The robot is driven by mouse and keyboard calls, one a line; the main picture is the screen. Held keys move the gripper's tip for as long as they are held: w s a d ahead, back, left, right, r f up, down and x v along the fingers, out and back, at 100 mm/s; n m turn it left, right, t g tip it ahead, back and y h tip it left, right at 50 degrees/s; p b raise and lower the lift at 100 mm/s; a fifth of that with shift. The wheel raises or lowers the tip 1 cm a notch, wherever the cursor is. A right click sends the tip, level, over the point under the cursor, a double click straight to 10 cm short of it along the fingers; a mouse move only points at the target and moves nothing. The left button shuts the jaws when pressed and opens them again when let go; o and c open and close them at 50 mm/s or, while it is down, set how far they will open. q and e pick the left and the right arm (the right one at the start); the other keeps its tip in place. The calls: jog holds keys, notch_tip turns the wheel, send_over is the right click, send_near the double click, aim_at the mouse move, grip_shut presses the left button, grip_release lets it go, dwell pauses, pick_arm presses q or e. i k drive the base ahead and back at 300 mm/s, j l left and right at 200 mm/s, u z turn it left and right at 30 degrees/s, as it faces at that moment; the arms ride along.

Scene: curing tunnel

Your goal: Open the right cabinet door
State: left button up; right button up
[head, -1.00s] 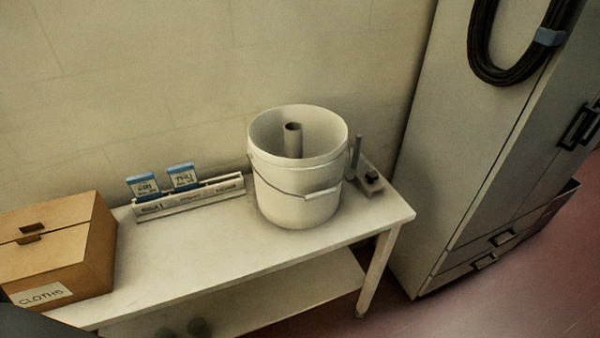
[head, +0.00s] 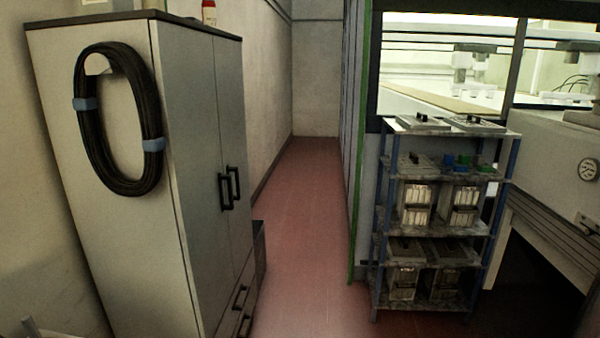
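The tall grey cabinet (head: 120,215) stands at the left in the head view, seen at an angle. Its two door leaves are shut. The left door (head: 192,150) is nearer to me and the right door (head: 229,120) is farther along the front. Each door has a black bar handle near the middle seam: the left door's handle (head: 224,193) and the right door's handle (head: 235,186). Two drawers with black handles sit below the doors.
A coiled black hose (head: 152,120) hangs on the cabinet's side. A red-floored aisle (head: 310,230) runs clear beside the cabinet front. A metal shelf rack (head: 393,233) with several boxes stands right of the aisle. A dark box sits on the floor beyond the cabinet.

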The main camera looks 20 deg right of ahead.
aim_at(227, 52)
jog(key=z, duration=0.25)
jog(key=i+l+z, duration=0.1)
jog(key=i+l, duration=0.6)
jog(key=i, duration=0.2)
jog(key=i+l+z, duration=0.15)
jog(key=i+l, duration=0.45)
jog(key=i, duration=0.3)
jog(key=i+l+z, duration=0.15)
jog(key=i+l, duration=0.15)
jog(key=i, duration=0.15)
